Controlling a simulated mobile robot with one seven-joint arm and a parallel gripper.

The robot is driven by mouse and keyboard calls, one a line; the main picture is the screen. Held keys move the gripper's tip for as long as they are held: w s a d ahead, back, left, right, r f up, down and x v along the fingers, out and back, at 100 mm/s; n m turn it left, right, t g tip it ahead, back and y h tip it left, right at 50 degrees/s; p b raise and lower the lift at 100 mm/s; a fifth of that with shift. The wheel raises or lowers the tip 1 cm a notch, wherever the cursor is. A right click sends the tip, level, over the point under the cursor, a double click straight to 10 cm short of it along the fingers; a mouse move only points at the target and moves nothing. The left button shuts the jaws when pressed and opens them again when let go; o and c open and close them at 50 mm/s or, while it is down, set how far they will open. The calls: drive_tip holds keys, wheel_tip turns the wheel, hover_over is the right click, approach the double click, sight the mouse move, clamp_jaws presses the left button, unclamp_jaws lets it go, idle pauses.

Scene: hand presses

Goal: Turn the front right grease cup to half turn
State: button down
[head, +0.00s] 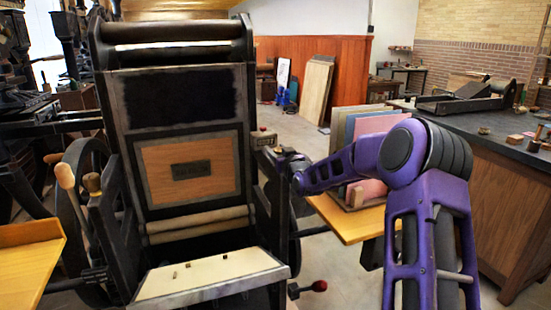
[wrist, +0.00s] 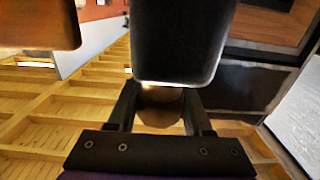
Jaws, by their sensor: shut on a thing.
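The black hand press (head: 190,130) stands in the middle of the head view. My gripper (head: 287,157) is at the right side of its frame. In the wrist view my gripper (wrist: 160,100) has its two dark fingers on either side of a round tan-brown cap, the grease cup (wrist: 160,112), and is shut on it. A large dark block of the press (wrist: 180,40) hides the upper part of the cup. The cup's turn angle cannot be read. In the head view my gripper and arm hide this cup.
A small pale fitting with red (head: 263,137) sits on the press frame, left of my gripper. A wooden side table (head: 350,225) with a rack of coloured boards (head: 350,130) is close behind my arm. A dark-topped counter (head: 500,150) stands at the right.

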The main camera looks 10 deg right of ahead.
drive_tip(key=m+h+b, duration=0.1)
drive_tip(key=m+h, duration=0.1)
drive_tip(key=h, duration=0.1)
drive_tip(key=m+h, duration=0.1)
drive_tip(key=h, duration=0.1)
drive_tip(key=m+h, duration=0.1)
drive_tip(key=h, duration=0.1)
drive_tip(key=shift+d+r, duration=0.15)
drive_tip(key=shift+d, duration=0.2)
drive_tip(key=m+h+p, duration=0.1)
drive_tip(key=h, duration=0.1)
drive_tip(key=d+m+g+h+p, duration=0.1)
drive_tip(key=m+h+p, duration=0.1)
drive_tip(key=shift+s+m+h, duration=0.1)
drive_tip(key=shift+m+h, duration=0.2)
drive_tip(key=shift+s+d+m+g+h+p, duration=0.1)
drive_tip(key=shift+d+m+g+h+p, duration=0.15)
drive_tip(key=shift+m+g+h+p, duration=0.65)
drive_tip(key=shift+c, duration=1.6)
unclamp_jaws()
drive_tip(key=shift+s, duration=0.1)
drive_tip(key=v, duration=1.7)
drive_tip(key=shift+a+f, duration=0.2)
drive_tip(key=shift+f, duration=0.15)
